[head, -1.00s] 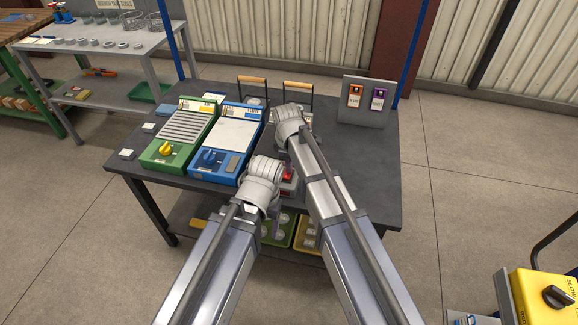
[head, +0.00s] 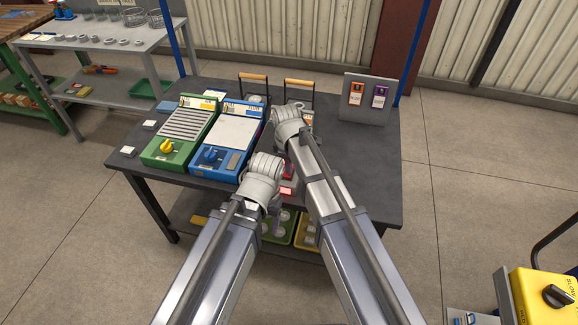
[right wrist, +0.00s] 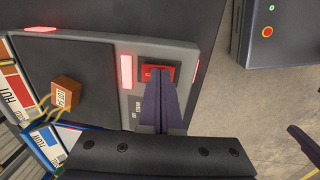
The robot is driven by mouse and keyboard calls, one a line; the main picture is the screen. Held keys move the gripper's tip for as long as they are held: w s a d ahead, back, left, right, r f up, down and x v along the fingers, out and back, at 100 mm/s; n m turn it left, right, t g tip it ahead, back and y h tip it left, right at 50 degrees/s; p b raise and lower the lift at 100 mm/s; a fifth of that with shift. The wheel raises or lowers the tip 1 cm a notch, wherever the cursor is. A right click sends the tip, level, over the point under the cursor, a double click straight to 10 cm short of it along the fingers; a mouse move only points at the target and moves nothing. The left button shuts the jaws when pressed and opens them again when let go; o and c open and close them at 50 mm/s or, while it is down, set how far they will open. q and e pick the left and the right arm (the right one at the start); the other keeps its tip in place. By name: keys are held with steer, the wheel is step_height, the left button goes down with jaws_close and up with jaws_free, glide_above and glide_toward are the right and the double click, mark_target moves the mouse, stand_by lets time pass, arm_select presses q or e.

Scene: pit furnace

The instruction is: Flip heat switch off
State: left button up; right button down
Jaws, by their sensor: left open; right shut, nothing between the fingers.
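In the right wrist view, a red switch (right wrist: 161,71) sits on a grey panel (right wrist: 190,60), beside a glowing red light bar (right wrist: 126,72). My right gripper (right wrist: 163,88) is shut and empty. Its dark purple fingers overlap the lower part of the switch; I cannot tell whether they touch it. In the head view my right gripper (head: 290,128) is over the table, its fingertips hidden by the wrist. My left gripper (head: 264,174) is lower, near the table's front edge, open, its fingertips mostly hidden. Between the arms a red-lit part (head: 287,190) shows.
A green box (head: 172,150) and a blue box (head: 210,158) with knobs stand left on the dark table (head: 365,180). Two wood-handled racks (head: 299,82) and a stand with orange and purple tags (head: 367,100) are behind.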

mark_target(287, 177)
arm_select(q)
steer(key=shift+r, duration=0.1)
arm_select(e)
steer(key=shift+r, duration=0.15)
arm_select(q)
step_height(287, 177, up, 14)
steer(key=p, duration=1.3)
steer(key=shift+d+f+p, duration=0.2)
steer(key=shift+d+p, duration=0.1)
steer(key=shift+p, duration=0.1)
arm_select(e)
step_height(287, 177, up, 14)
steer(key=s, duration=0.1)
steer(key=shift+s+a+f, duration=0.2)
steer(key=shift+s+a, duration=0.05)
steer(key=shift+s, duration=0.1)
arm_select(q)
steer(key=shift+w, duration=0.1)
arm_select(e)
steer(key=shift+w, duration=0.15)
steer(key=shift+w, duration=0.7)
